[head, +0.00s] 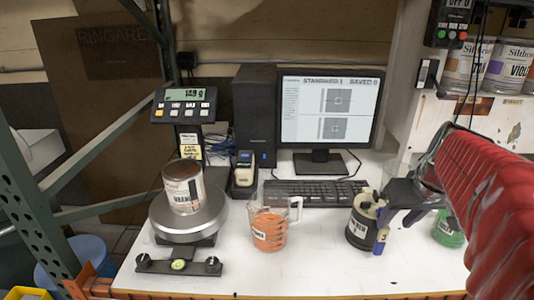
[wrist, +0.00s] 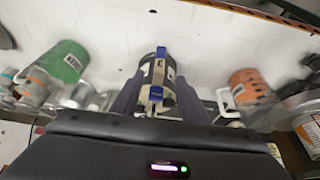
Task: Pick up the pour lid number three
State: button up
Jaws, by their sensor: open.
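A cream pour lid (head: 367,203) with blue parts sits on a black can (head: 358,235) on the white bench, right of centre in the head view. In the wrist view the lid (wrist: 158,74) is top centre, with blue tabs at its far and near sides. No number on the lid is readable. My gripper (head: 386,212) is open at the lid's right side in the head view. In the wrist view its dark purple fingers (wrist: 158,98) stand on either side of the lid and can. Whether they touch it cannot be told.
An orange-filled jug (head: 270,231) stands left of the black can, and a green container (head: 449,230) to its right, partly behind my arm. A keyboard (head: 312,192) and monitor (head: 328,112) are behind. A can (head: 183,188) rests on the scale (head: 190,222) at left. The front bench is clear.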

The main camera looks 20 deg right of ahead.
aim_at(381, 237)
jog(key=shift+x, duration=3.1)
jog(key=shift+x, duration=2.6)
jog(key=shift+w, duration=0.1)
jog(key=shift+r, duration=0.1)
jog(key=shift+c, duration=0.2)
grip_shut()
